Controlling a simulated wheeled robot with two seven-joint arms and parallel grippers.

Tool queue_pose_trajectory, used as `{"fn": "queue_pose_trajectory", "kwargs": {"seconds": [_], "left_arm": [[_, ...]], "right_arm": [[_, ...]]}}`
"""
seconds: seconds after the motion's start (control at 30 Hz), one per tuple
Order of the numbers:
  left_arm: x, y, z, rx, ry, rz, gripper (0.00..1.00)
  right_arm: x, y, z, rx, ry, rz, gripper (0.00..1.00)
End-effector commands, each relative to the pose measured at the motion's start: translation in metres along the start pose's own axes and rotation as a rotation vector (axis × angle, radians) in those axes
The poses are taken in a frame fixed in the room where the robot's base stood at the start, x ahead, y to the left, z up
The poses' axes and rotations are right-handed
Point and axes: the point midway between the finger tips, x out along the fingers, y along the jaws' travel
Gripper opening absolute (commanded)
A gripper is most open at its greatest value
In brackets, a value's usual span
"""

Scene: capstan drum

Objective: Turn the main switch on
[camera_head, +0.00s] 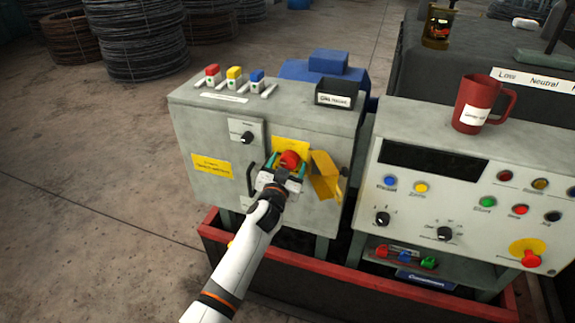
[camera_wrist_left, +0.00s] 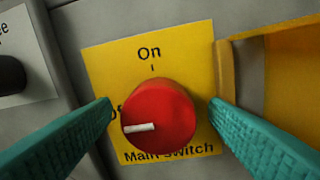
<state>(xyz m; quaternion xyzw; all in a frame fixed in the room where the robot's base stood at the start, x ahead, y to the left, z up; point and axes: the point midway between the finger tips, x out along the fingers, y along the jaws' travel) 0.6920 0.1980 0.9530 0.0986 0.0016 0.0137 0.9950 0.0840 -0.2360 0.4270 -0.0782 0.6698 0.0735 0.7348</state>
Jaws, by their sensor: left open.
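The main switch is a red round knob (camera_head: 289,158) on a yellow plate (camera_head: 292,145) on the front of the grey cabinet. In the left wrist view the red knob (camera_wrist_left: 160,118) has a white pointer mark aimed left, toward the partly hidden "Off" label. "On" is printed at the top of the yellow plate (camera_wrist_left: 105,65) and "Main Switch" at the bottom. My left gripper (camera_head: 284,172) is open in front of the knob. In the left wrist view its teal fingers (camera_wrist_left: 162,112) stand on both sides of the knob, apart from it. My right gripper is not in view.
An opened yellow cover (camera_head: 325,178) hangs right of the switch, close to my right finger. A black selector knob (camera_head: 246,137) sits up and left. The grey control panel (camera_head: 400,175) with a red mug (camera_head: 474,98) on top stands to the right. A red-rimmed tray (camera_head: 330,285) lies below.

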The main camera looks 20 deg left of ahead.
Motion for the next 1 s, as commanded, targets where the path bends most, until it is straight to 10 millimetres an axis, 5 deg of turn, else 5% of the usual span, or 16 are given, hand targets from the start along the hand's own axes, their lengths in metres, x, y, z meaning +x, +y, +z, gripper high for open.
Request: {"fn": "queue_pose_trajectory", "kwargs": {"seconds": [0.27, 0.53, 1.0], "left_arm": [[0.001, 0.0, 0.0001, -0.001, 0.0, 0.0, 0.67], [0.0008, -0.0001, 0.0, -0.001, 0.0, 0.0, 0.24], [0.0008, -0.0008, -0.002, 0.124, -0.008, 0.001, 0.24]], "right_arm": [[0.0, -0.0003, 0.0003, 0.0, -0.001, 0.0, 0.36], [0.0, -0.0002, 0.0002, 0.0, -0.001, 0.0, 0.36], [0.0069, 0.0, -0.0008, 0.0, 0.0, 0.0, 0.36]]}}
